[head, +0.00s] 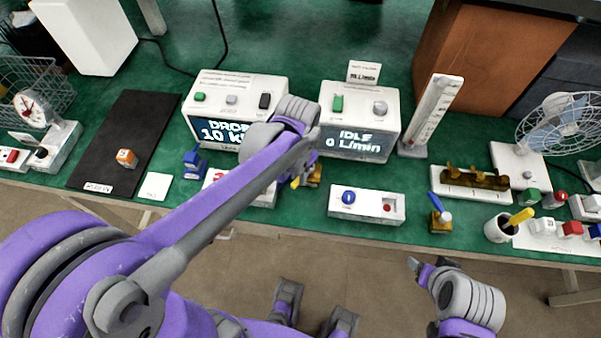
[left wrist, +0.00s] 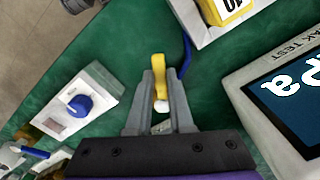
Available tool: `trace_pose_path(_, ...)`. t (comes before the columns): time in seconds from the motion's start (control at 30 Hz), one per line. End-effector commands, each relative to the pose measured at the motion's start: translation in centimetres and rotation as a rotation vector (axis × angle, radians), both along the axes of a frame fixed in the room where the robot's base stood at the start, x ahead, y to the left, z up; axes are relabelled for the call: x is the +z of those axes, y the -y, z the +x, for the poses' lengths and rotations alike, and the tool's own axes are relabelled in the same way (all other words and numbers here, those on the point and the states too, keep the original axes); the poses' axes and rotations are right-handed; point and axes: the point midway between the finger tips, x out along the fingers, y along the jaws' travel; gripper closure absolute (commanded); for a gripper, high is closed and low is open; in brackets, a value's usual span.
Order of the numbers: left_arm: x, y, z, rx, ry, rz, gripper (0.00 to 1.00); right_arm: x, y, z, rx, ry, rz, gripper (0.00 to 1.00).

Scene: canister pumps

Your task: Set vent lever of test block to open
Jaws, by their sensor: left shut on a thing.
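My left gripper (head: 298,180) reaches across the table's front edge, between two white boxes. Its fingers are closed on a yellow lever (left wrist: 159,70), which sticks out past the fingertips in the left wrist view. A small white end shows between the fingers. In the head view a bit of yellow (head: 295,183) and a small brass block (head: 315,175), apparently the test block, show beside the gripper. The arm and fingers hide most of it, so the lever's setting cannot be read. My right gripper (head: 416,267) hangs in front of the table, away from everything; its opening is unclear.
A white box with a blue knob (head: 348,197) stands right of my left gripper. A display unit reading IDLE (head: 360,143) stands behind. A brass block with a blue lever (head: 440,218) is farther right.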

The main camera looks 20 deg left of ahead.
Motion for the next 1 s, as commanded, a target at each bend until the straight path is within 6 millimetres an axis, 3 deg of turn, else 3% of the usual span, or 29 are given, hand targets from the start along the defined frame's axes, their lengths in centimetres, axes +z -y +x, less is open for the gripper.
trace_pose_path(0.07,0.0,0.0,0.0,-0.001,0.001,0.002,1.00,0.0,0.0,0.0,0.000,0.000,0.000,0.31)
trace_pose_path(0.1,0.0,-0.1,0.0,-0.001,0.001,0.002,0.79,0.0,0.0,0.0,0.000,0.000,0.000,0.31)
trace_pose_path(0.27,0.0,0.0,0.0,0.000,0.001,0.002,0.50,0.0,0.0,0.0,0.000,0.000,0.000,0.31)
trace_pose_path(0.67,0.8,0.0,0.0,0.000,0.000,0.001,0.50,0.1,0.0,0.0,0.000,0.001,0.000,0.31)
trace_pose_path(1.0,7.2,0.0,0.0,0.000,0.000,0.001,0.50,1.1,0.0,0.2,0.000,0.004,0.000,0.31)
